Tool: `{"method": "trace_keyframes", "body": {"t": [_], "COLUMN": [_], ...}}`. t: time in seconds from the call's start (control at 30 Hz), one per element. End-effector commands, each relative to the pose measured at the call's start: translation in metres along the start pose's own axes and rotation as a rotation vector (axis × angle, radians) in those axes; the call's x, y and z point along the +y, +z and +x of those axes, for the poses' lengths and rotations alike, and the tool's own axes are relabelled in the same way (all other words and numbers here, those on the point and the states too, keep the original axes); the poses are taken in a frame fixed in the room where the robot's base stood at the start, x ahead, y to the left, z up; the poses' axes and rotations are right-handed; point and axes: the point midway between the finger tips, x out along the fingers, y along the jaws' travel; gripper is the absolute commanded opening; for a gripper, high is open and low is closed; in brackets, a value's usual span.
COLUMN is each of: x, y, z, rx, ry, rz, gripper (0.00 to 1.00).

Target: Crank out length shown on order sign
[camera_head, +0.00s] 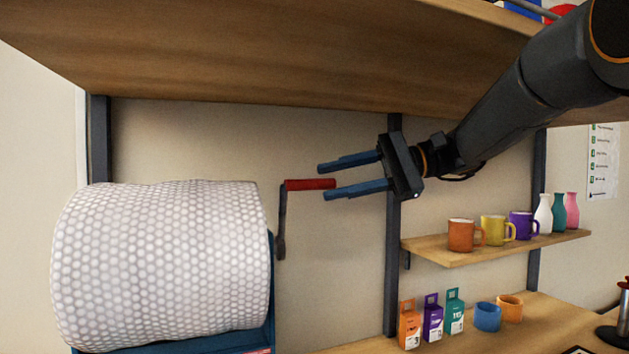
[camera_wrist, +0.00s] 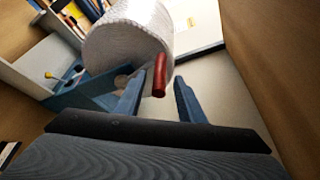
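A large roll of white bubble wrap (camera_head: 160,265) lies in a blue stand (camera_head: 235,343) at the left of the head view. It also shows in the wrist view (camera_wrist: 125,40). A dark crank arm (camera_head: 282,222) rises from its right side to a red handle (camera_head: 310,184). My gripper (camera_head: 322,182) is open, its two blue fingers pointing left at the handle's free end. In the wrist view the red handle (camera_wrist: 160,76) shows between the fingers, nearer the left one. I cannot tell whether a finger touches it. No order sign is readable in these frames.
A wooden shelf (camera_head: 230,60) hangs close above. A small shelf (camera_head: 490,245) at right holds several mugs and vases. Boxes (camera_head: 409,325) and two cups stand on the counter (camera_head: 540,315) below. A dark upright (camera_head: 392,270) stands behind my gripper. Bare wall lies behind the handle.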

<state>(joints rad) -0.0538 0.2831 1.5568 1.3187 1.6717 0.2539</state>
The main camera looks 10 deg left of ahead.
Motion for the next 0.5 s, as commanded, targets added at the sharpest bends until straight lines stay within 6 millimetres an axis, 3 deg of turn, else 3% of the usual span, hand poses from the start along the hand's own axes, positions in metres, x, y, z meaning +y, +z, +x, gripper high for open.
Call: {"method": "trace_keyframes", "body": {"t": [0.2, 0.5], "x": [-0.001, 0.000], "y": [0.002, 0.000], "z": [0.034, 0.047], "rx": [-0.004, 0.001], "ry": [0.001, -0.001], "rz": [0.001, -0.001], "gripper": [0.36, 0.36]}}
